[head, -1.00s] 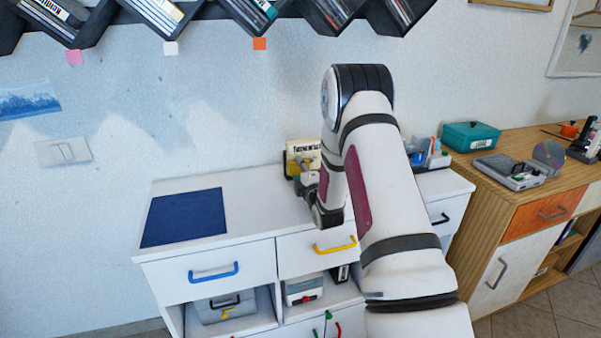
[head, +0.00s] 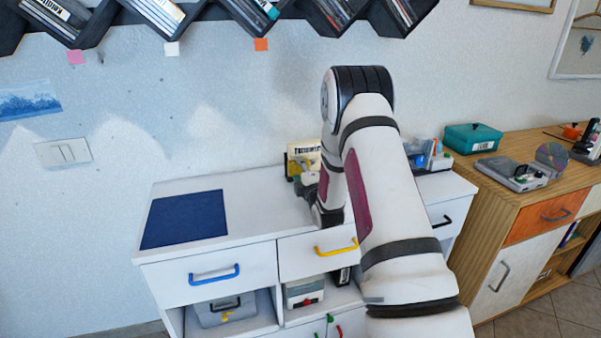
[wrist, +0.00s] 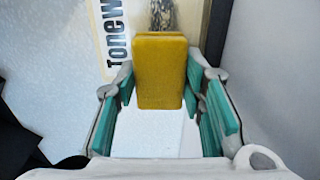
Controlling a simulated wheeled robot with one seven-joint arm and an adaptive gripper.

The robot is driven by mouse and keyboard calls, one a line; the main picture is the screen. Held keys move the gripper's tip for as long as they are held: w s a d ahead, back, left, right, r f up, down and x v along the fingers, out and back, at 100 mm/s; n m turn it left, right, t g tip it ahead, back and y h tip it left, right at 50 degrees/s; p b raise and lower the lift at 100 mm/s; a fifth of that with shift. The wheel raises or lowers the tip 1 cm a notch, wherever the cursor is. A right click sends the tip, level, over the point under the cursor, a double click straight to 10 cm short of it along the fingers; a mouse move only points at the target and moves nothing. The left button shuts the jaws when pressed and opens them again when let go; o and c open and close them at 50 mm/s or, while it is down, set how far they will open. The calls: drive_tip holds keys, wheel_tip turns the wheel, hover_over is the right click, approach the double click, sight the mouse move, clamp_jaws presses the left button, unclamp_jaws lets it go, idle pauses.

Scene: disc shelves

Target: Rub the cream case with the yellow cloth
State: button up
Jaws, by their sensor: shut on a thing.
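The cream case (head: 305,151) stands upright at the back of the white cabinet top, by the wall, with dark lettering along its top. In the wrist view the case (wrist: 122,12) fills the upper middle, its lettering running sideways. The yellow cloth (wrist: 160,72), a folded pad, sits between the teal-padded fingers of my gripper (wrist: 163,100). The gripper is shut on it. The cloth's far end is at or very near the case face; I cannot tell whether they touch. In the head view my arm hides most of the gripper.
A dark holder edge (wrist: 216,30) stands right beside the case. A blue mat (head: 185,219) lies left on the cabinet top (head: 258,205), with clear surface between. Small bottles and boxes (head: 430,157) stand right of my arm. Dark disc shelves (head: 225,12) hang above.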

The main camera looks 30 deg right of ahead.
drive_tip(key=shift+w+d+b, duration=0.15)
drive_tip(key=shift+w+b, duration=0.2)
drive_tip(key=shift+w, duration=0.2)
drive_tip(key=shift+d, duration=0.1)
drive_tip(key=shift+s+d+b, duration=0.4)
drive_tip(key=shift+d+b, duration=0.15)
drive_tip(key=shift+d, duration=0.85)
drive_tip(key=shift+s+d+b, duration=0.45)
drive_tip(key=shift+d+b, duration=0.05)
drive_tip(key=shift+d, duration=0.95)
drive_tip(key=shift+s+d+b, duration=0.4)
drive_tip(key=shift+d+b, duration=0.15)
drive_tip(key=shift+d, duration=0.85)
drive_tip(key=shift+w+b, duration=0.1)
drive_tip(key=shift+b, duration=0.3)
drive_tip(key=shift+w+a+b, duration=0.2)
drive_tip(key=shift+a+b, duration=0.2)
drive_tip(key=shift+a, duration=0.6)
drive_tip(key=shift+w+a+b, duration=0.25)
drive_tip(key=shift+a+b, duration=0.1)
drive_tip(key=shift+a, duration=0.6)
drive_tip(key=shift+w+a+b, duration=0.2)
drive_tip(key=shift+a+b, duration=0.2)
drive_tip(key=shift+a, duration=0.6)
drive_tip(key=shift+w+a+b, duration=0.3)
drive_tip(key=shift+a+b, duration=0.1)
drive_tip(key=shift+a, duration=0.3)
drive_tip(key=shift+w+a+b, duration=0.25)
drive_tip(key=shift+a+b, duration=0.15)
drive_tip(key=shift+a, duration=0.3)
